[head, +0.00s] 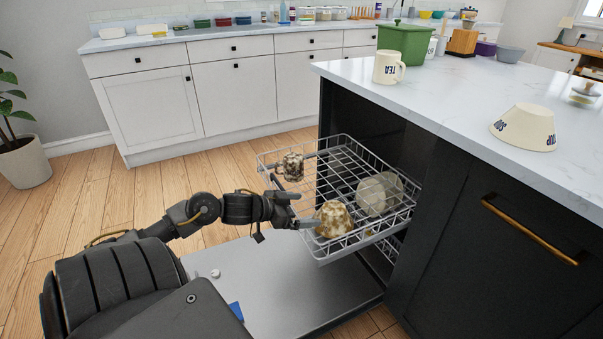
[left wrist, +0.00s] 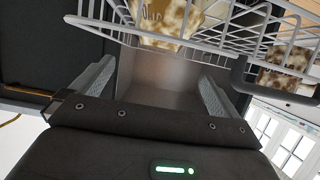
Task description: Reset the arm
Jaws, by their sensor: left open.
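My left arm reaches in from the left in the head view. Its gripper (head: 304,209) is open and empty at the near left side of the pulled-out wire rack (head: 327,252). The left wrist view shows both fingers of this gripper (left wrist: 157,82) spread apart with nothing between them. The rack's wires (left wrist: 120,28) cross the top of that view, beyond the fingers. My right gripper is not in view.
The rack holds a brown-stained bowl (head: 334,220), a stained mug (head: 292,166) and a pale round dish (head: 380,194). The dishwasher door (head: 290,282) lies open below. The counter (head: 440,95) carries a cup (head: 389,68), bowl (head: 524,128) and green bin (head: 404,42).

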